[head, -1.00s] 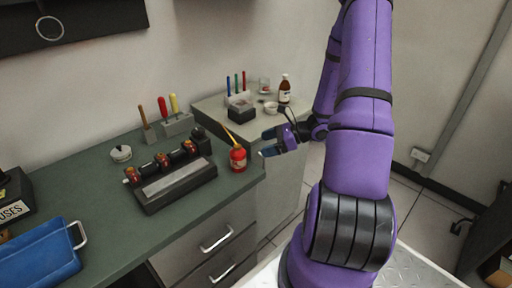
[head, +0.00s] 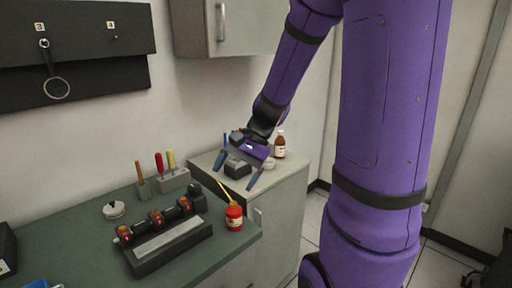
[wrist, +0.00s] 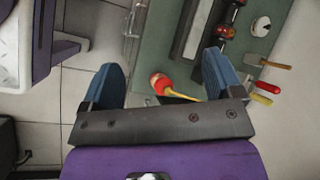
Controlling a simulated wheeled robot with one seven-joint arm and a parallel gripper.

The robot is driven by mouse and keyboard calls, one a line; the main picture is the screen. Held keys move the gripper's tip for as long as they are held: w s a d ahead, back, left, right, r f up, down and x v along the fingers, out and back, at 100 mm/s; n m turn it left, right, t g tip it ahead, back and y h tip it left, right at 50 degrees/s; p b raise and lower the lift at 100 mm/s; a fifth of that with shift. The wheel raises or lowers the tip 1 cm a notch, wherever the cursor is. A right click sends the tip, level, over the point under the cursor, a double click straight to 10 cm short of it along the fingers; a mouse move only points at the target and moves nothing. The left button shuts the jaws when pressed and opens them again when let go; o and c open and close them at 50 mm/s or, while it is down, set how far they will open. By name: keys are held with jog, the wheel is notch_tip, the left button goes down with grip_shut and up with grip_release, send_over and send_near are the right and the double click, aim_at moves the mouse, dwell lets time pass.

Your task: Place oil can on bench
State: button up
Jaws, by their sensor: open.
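The red oil can (head: 234,216) with its yellow spout stands upright on the green bench (head: 75,237), near the bench's right end. In the wrist view the oil can (wrist: 161,84) shows from above, between and beyond my two blue fingers. My gripper (head: 236,170) is open and empty. It is raised above and behind the oil can in the head view, over the side cabinet, with its fingers apart. The gripper (wrist: 165,85) does not touch the can.
A black rack with rollers (head: 165,238) is left of the can. A tool block (head: 172,180) with handles stands behind it. A white lidded pot (head: 114,210) is at the left.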

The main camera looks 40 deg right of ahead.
jog(key=s+a+r+n+t+h, duration=0.3)
jog(key=s+a+r+n+h, duration=0.2)
jog(key=s+r+n, duration=0.6)
notch_tip(320, 180, up, 2)
jog(key=shift+s+t+h, duration=0.4)
jog(key=shift+s+h, duration=0.5)
jog(key=shift+s, duration=0.1)
jog(key=shift+a, duration=0.1)
dwell(1.0)
